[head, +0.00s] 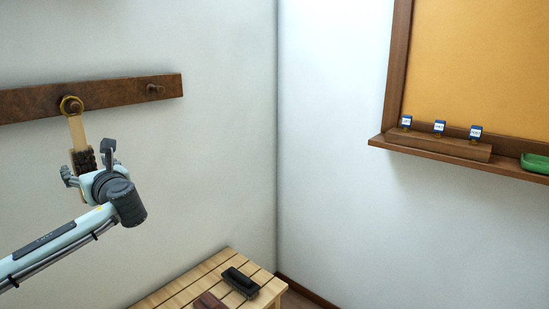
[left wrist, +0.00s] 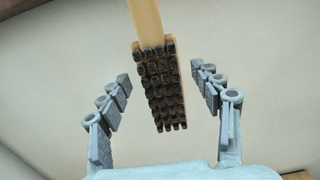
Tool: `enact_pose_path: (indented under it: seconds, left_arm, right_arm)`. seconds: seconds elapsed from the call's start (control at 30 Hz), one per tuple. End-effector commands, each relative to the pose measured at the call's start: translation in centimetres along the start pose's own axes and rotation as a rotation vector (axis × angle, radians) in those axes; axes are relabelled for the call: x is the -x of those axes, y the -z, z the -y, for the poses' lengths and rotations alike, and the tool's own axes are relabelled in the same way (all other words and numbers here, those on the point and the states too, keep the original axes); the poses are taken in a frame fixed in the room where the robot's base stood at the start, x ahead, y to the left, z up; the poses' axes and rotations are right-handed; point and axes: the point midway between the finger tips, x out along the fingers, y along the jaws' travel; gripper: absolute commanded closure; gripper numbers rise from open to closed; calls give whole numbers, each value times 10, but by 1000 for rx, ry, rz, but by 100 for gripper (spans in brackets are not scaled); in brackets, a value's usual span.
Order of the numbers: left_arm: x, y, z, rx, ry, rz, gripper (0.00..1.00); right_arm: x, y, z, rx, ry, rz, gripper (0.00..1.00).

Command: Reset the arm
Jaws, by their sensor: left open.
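My left gripper (head: 88,165) is at the left in the head view, raised in front of the wall just below a hanging brush (head: 76,130). The brush has a pale wooden handle and a dark bristle block, and hangs by a ring from the left peg of a wooden rail. In the left wrist view, the open fingers of my left gripper (left wrist: 164,100) stand on both sides of the brush's dark bristle block (left wrist: 160,85), with gaps visible on each side. My right gripper is not in view.
The brown peg rail (head: 130,93) has a bare peg at its right. A slatted wooden bench (head: 180,292) below holds a black brush-like object (head: 240,281) and a brown block (head: 209,301). A framed orange board (head: 480,65) with a ledge holding small blue-and-white tags and a green dish (head: 535,163) is at right.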

Motion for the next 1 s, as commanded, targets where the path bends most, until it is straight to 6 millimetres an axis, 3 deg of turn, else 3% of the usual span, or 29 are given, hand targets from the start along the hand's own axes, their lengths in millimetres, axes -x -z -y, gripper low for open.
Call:
enact_pose_path:
  seconds: [0.27, 0.73, 1.0]
  left_arm:
    - [12, -6, 0, 1, 1, 1, 35]
    - [3, 1, 1, 0, 2, -1, 35]
    - [57, 0, 2, 1, 6, 0, 35]
  right_arm:
    - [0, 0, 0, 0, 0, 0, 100]
    - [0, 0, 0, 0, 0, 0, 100]
    - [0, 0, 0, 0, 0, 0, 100]
